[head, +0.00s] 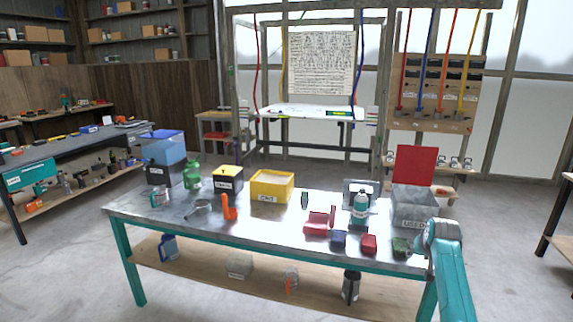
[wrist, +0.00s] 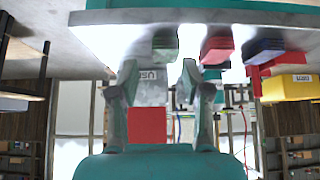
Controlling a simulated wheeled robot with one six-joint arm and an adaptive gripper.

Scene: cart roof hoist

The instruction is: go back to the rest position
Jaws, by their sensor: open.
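My gripper (wrist: 159,72) is open, with its two fingers apart and nothing between them. In the wrist view, which is upside down, the grey bin marked USED (wrist: 150,95) and a red panel (wrist: 147,125) lie beyond the fingers. A green block (wrist: 165,43) lies ahead of the fingertips. In the head view my teal arm reaches in at the lower right, by the right end of the metal-topped workbench (head: 155,221). The gripper's fingers cannot be made out clearly there.
On the bench are the USED bin (head: 414,209), a green block (head: 401,246), a red block (head: 369,243), a dark blue block (head: 338,238), a yellow bin (head: 272,187) and an orange tool (head: 229,208). A side bench (head: 60,155) stands left. The floor between is clear.

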